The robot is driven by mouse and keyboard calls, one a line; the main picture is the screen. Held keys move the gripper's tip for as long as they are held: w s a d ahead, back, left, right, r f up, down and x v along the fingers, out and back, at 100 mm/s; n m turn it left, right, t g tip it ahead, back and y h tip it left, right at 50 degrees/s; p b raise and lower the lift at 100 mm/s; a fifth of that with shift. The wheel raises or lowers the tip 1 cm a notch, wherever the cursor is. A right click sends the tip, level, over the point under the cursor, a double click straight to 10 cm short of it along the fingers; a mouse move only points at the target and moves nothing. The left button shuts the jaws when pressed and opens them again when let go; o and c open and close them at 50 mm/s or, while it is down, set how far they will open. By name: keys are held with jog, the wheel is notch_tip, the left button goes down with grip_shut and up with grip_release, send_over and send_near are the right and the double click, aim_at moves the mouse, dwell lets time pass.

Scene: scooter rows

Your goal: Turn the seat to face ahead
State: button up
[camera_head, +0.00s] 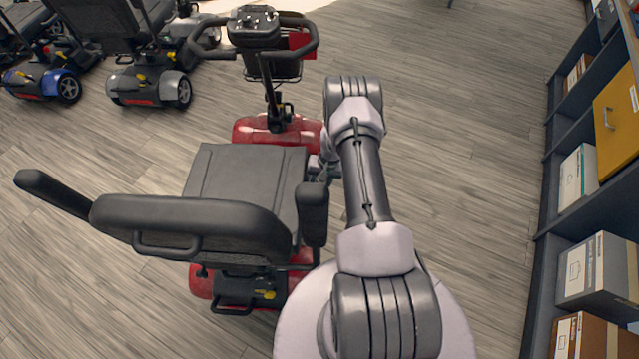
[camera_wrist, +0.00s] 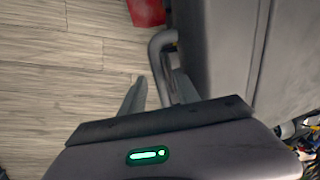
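The red scooter has a grey seat (camera_head: 245,180) whose backrest (camera_head: 190,225) is towards me. The seat's front points roughly at the handlebars (camera_head: 255,30), with the backrest looking slightly skewed. One armrest (camera_head: 50,192) sticks out at left, the other (camera_head: 313,212) is at right. My gripper (camera_head: 324,172) is low at the seat's right side, partly hidden by my arm. In the wrist view my gripper (camera_wrist: 157,95) has its fingers apart, with a bent grey bar (camera_wrist: 158,52) beside the seat cushion (camera_wrist: 215,50) between them. I cannot tell whether they touch it.
Other scooters (camera_head: 145,85) stand at the upper left. Open wooden floor (camera_head: 460,140) lies between the red scooter and the shelf.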

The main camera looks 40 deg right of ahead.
notch_tip(320, 180, up, 17)
jog(key=s+d+p, duration=0.2)
jog(key=p, duration=0.4)
jog(key=shift+s+d, duration=0.2)
jog(key=shift+d, duration=0.05)
